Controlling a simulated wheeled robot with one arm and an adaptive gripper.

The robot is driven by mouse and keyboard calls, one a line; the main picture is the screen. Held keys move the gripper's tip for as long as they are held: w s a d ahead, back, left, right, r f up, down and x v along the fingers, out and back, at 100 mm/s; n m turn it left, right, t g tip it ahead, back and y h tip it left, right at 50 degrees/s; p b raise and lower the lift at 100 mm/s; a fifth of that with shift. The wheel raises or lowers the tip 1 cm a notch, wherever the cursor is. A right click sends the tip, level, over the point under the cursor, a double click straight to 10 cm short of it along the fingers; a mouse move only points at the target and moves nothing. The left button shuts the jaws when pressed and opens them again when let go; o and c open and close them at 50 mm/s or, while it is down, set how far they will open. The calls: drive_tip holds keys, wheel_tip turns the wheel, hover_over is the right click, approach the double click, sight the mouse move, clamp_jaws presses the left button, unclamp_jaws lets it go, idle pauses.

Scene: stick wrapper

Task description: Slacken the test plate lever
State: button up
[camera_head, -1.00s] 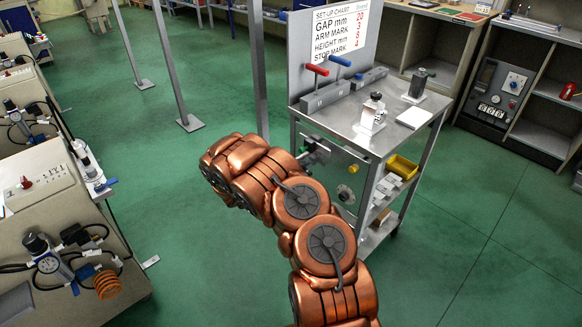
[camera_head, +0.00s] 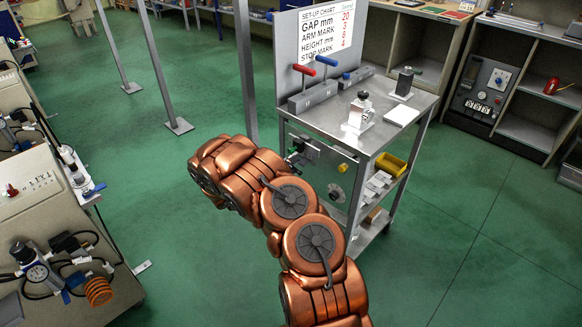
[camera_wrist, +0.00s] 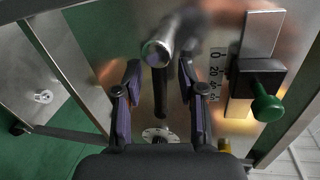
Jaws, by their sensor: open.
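In the wrist view my gripper (camera_wrist: 160,82) is open, with its two dark fingers pointing at a brushed steel plate (camera_wrist: 85,25). A dark bar (camera_wrist: 160,98), which looks like the lever, hangs between the fingers with a gap on both sides. A round steel boss (camera_wrist: 157,52) stands out at its upper end. To the right is a 0-20-40 scale (camera_wrist: 217,72) beside a steel slide with a green knob (camera_wrist: 266,107). In the head view my copper arm hides the gripper; a small metal mechanism (camera_head: 303,151) shows on the trolley's near side.
The steel trolley (camera_head: 405,123) carries blocks with red and blue T-handles (camera_head: 320,93) and a set-up chart (camera_head: 327,30). Grey posts (camera_head: 180,125) stand behind my arm. Green floor is open at right.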

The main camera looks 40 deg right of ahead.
drive_tip(key=w+v, duration=0.1)
drive_tip(key=v, duration=1.1)
drive_tip(key=shift+s, duration=0.5)
drive_tip(key=s+a+r+m+g+y+p, duration=0.2)
drive_tip(key=s+r+m+g+y+p, duration=0.3)
drive_tip(key=s+r+m, duration=1.55)
drive_tip(key=s+a+r+m+y+p, duration=0.2)
drive_tip(key=s+a+m, duration=0.3)
drive_tip(key=a, duration=0.3)
drive_tip(key=s+a+r+m+t+y+p, duration=0.1)
drive_tip(key=s+a+r+m+y+p, duration=0.1)
drive_tip(key=s+a+r+m+y, duration=0.3)
drive_tip(key=s+a+r+m+t+y+p, duration=0.1)
drive_tip(key=s+a+m, duration=0.4)
drive_tip(key=a, duration=0.8)
wheel_tip(320, 180, up, 3)
drive_tip(key=s+y+p, duration=0.1)
drive_tip(key=s+y, duration=0.1)
drive_tip(key=shift+f+y+p, duration=0.2)
drive_tip(key=shift+y+p, duration=0.1)
drive_tip(key=shift+y, duration=0.1)
drive_tip(key=shift+s, duration=0.1)
